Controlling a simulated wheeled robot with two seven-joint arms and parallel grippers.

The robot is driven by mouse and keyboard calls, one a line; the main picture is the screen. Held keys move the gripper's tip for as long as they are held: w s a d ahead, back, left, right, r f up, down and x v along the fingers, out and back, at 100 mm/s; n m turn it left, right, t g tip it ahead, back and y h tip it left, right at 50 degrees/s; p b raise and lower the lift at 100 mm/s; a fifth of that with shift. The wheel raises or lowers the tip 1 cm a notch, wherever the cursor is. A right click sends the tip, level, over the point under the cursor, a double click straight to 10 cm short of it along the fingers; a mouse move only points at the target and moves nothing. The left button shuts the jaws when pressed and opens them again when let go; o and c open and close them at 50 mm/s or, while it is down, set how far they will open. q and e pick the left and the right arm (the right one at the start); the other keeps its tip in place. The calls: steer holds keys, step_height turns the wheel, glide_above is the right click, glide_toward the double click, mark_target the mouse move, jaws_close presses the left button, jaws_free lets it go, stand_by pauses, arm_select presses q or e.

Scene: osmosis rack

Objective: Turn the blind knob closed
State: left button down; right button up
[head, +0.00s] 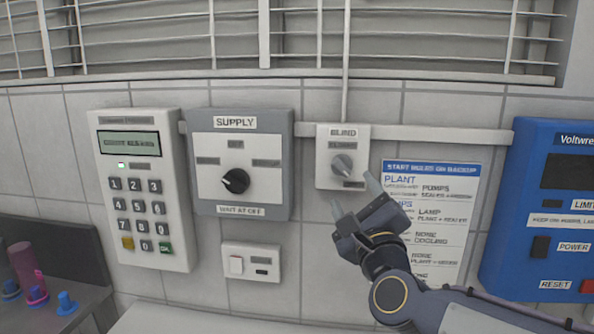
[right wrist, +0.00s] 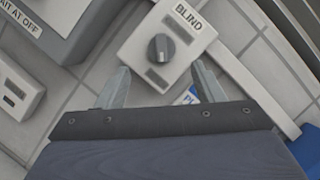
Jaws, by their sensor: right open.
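The blind knob (head: 343,165) is a small grey dial on a white plate labelled BLIND (head: 328,180), fixed to the tiled wall. Small labels sit above and below the knob; the upper one is too blurred to read with certainty. My right gripper (head: 354,194) is just below the plate in the head view, its fingers apart and empty. In the right wrist view the knob (right wrist: 161,47) lies beyond the open fingertips (right wrist: 160,78), roughly between them, with no finger touching it. My left gripper is not in view.
A SUPPLY box (head: 205,185) with a black knob and a keypad (head: 157,243) are to the left. A small switch plate (head: 252,276) is below. A notice (head: 440,250) and a blue Voltwre unit (head: 545,200) are to the right. Slatted blinds (head: 291,42) hang above.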

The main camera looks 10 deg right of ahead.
mark_target(343, 170)
steer(key=p+x, duration=0.2)
steer(key=x, duration=0.5)
steer(key=shift+r+p, duration=0.2)
steer(key=shift+p, duration=0.2)
steer(key=shift+w+d, duration=0.1)
steer(key=shift+w, duration=0.25)
steer(key=c, duration=1)
steer(key=shift+o, duration=0.2)
